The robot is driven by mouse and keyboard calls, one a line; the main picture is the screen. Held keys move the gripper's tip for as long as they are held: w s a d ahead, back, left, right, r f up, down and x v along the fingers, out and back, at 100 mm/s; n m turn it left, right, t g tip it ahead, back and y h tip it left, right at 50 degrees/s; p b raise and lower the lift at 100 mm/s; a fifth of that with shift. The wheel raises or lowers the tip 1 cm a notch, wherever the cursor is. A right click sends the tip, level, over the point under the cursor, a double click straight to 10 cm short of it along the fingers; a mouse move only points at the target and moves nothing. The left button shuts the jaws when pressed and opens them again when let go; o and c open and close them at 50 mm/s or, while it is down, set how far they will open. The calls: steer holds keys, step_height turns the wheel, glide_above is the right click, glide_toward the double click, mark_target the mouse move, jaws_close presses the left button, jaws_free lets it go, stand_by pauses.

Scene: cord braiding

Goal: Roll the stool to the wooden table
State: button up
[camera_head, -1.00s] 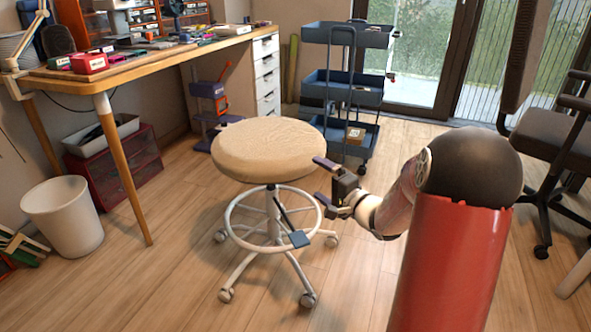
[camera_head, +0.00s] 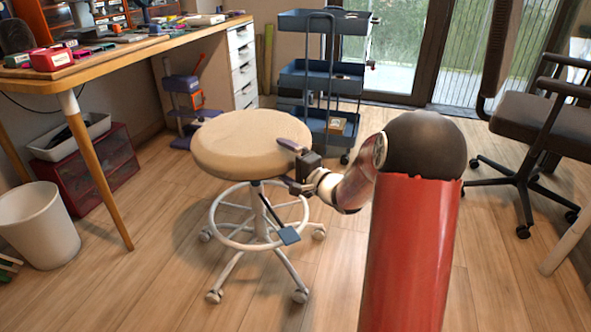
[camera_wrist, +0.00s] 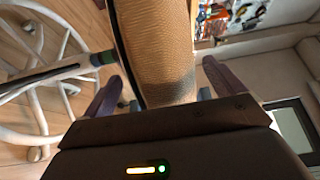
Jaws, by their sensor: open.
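The stool (camera_head: 240,143) has a round beige padded seat, a white foot ring and casters. It stands upright on the floor, right of the wooden table (camera_head: 132,48) and apart from it. My gripper (camera_head: 283,162) is at the right edge of the seat, one finger above the rim and one below. The wrist view shows the seat's edge (camera_wrist: 155,50) between the two spread fingers (camera_wrist: 157,92). The jaws are open around the rim; whether either finger touches it I cannot tell.
A white bin (camera_head: 38,225) and a red drawer box (camera_head: 90,165) sit by the table's near leg (camera_head: 95,170). A dark blue cart (camera_head: 320,80) stands behind the stool. A black office chair (camera_head: 540,125) is at right. Bare floor lies between stool and table leg.

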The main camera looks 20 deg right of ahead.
steer(key=shift+x, duration=1.65)
jaws_close()
